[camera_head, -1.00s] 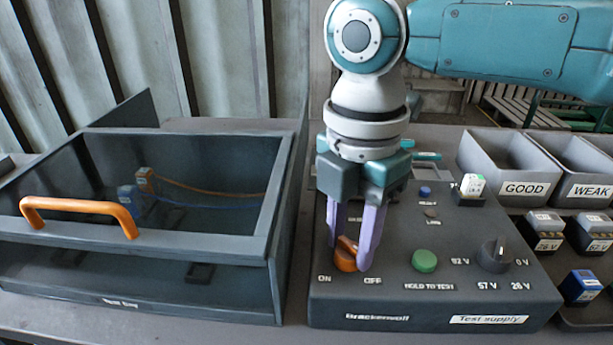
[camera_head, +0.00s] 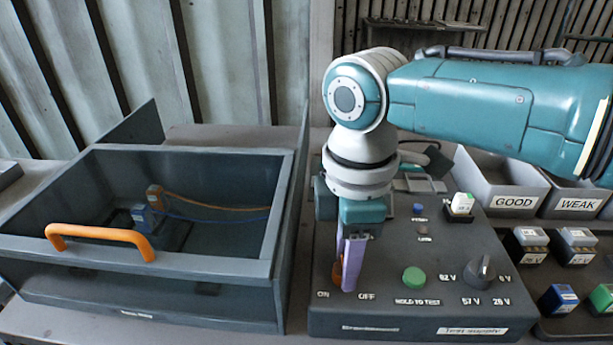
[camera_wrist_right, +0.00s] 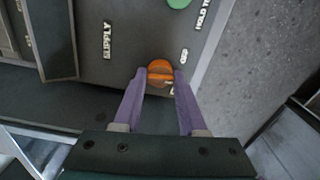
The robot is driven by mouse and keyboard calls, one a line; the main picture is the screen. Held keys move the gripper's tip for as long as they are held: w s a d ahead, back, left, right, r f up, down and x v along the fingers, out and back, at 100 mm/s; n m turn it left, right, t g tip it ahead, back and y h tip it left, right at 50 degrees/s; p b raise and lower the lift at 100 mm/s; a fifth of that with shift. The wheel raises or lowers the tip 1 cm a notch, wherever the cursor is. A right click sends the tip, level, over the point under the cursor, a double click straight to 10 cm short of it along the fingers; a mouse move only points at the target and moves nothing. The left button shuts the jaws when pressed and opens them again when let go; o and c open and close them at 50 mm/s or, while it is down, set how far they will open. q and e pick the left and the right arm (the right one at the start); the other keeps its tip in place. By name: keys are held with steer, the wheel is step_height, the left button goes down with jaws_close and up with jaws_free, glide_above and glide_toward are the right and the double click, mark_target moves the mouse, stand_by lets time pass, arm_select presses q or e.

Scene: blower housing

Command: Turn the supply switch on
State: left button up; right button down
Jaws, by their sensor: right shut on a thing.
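The orange supply switch (camera_head: 337,272) is a knob at the front left of the dark test supply box (camera_head: 440,262), between the ON and OFF labels. In the head view it is mostly hidden behind my right gripper (camera_head: 347,278), which points straight down onto it. In the right wrist view the orange knob (camera_wrist_right: 160,73) sits between the two purple fingertips of my right gripper (camera_wrist_right: 160,78), which is shut on it. The SUPPLY label shows beside it. My left gripper is in neither view.
The box also bears a green button (camera_head: 414,278) and a dark dial (camera_head: 481,271). An open tray with an orange handle (camera_head: 100,240) and wired parts inside stands at left. GOOD (camera_head: 500,188) and WEAK (camera_head: 577,199) bins and several small modules (camera_head: 558,299) are at right.

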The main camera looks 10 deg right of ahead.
steer(key=m+p, duration=0.2)
steer(key=m, duration=0.3)
steer(key=shift+r+m, duration=0.15)
steer(key=shift+m, duration=0.15)
steer(key=m+p, duration=0.1)
steer(key=m, duration=0.3)
steer(key=shift+m, duration=0.3)
steer(key=shift+c, duration=2.3)
jaws_free()
